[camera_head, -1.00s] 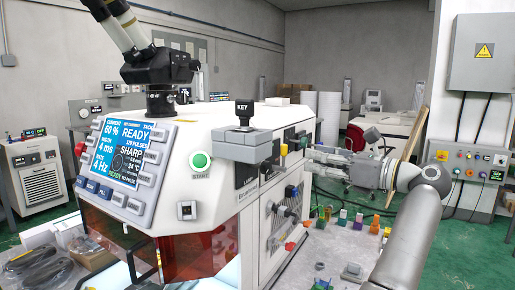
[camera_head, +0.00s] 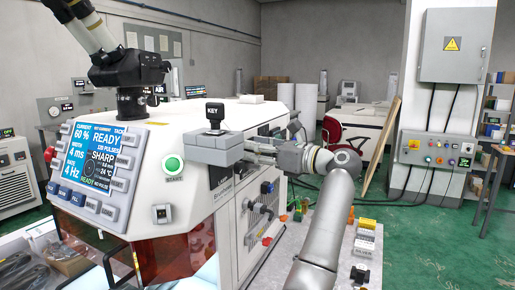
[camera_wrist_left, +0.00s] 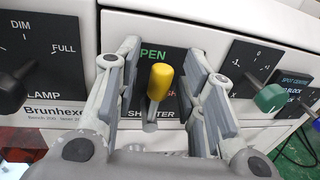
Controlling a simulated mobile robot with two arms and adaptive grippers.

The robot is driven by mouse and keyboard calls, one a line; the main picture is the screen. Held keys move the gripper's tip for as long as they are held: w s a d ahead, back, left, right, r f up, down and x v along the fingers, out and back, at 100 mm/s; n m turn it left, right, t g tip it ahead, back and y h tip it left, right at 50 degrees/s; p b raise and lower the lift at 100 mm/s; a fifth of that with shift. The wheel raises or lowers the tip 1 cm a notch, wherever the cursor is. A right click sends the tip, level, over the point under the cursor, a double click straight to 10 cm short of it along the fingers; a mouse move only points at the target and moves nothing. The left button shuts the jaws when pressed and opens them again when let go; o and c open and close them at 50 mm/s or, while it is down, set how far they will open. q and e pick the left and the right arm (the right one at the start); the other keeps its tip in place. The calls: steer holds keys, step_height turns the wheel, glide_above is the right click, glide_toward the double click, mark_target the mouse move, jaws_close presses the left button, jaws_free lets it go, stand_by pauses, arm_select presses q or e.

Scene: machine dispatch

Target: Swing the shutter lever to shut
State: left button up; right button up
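The shutter lever has a yellow knob (camera_wrist_left: 160,82) on a metal stem and sits on a black plate (camera_wrist_left: 146,57) in the left wrist view. It points up, leaning slightly right. The plate reads OPEN at upper left; the lettering at right is mostly hidden behind the knob and finger. My left gripper (camera_wrist_left: 168,75) is open, one finger on each side of the lever, with visible gaps to both. In the head view my left gripper (camera_head: 258,150) is at the machine's side panel; the lever is hidden there. My right gripper is not in view.
A lamp knob (camera_wrist_left: 14,88) is left of the fingers and a green-handled knob (camera_wrist_left: 269,98) is close to their right. The machine's key block (camera_head: 215,147) juts out near the gripper in the head view. Lower knobs (camera_head: 262,209) stick out below.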

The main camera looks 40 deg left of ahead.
arm_select(q)
steer(key=shift+c, duration=0.4)
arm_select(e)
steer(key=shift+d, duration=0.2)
arm_select(q)
jaws_close()
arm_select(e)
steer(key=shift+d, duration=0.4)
